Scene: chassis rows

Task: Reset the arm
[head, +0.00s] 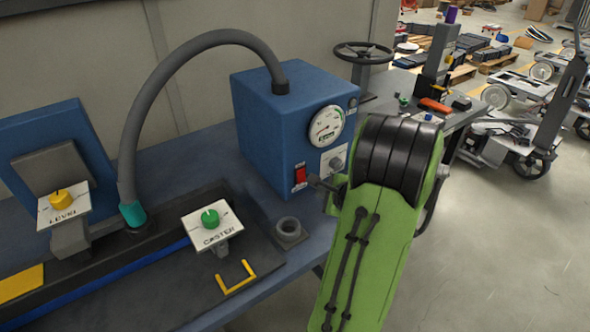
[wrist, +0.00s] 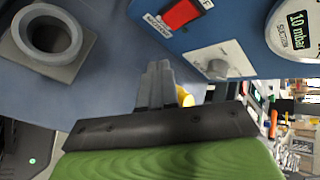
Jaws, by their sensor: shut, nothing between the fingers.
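My green arm (head: 368,245) rises from the bottom of the head view and bends at a black ribbed joint. My gripper (head: 323,186) shows partly in the head view, left of that joint, in front of the blue box. In the wrist view my gripper (wrist: 158,72) has its grey fingers together with nothing between them. The fingers are near the blue box's front, below its red switch (wrist: 182,14) and grey knob (wrist: 217,68). I cannot tell the exact gap to the box.
The blue box (head: 262,135) with a gauge (head: 326,126) and a hose (head: 150,90) stands on the workbench. A round grey socket (head: 288,230) sits near the bench edge. The CASTER knob (head: 210,218) and LEVEL knob (head: 63,199) are left. Open floor (head: 500,240) lies right.

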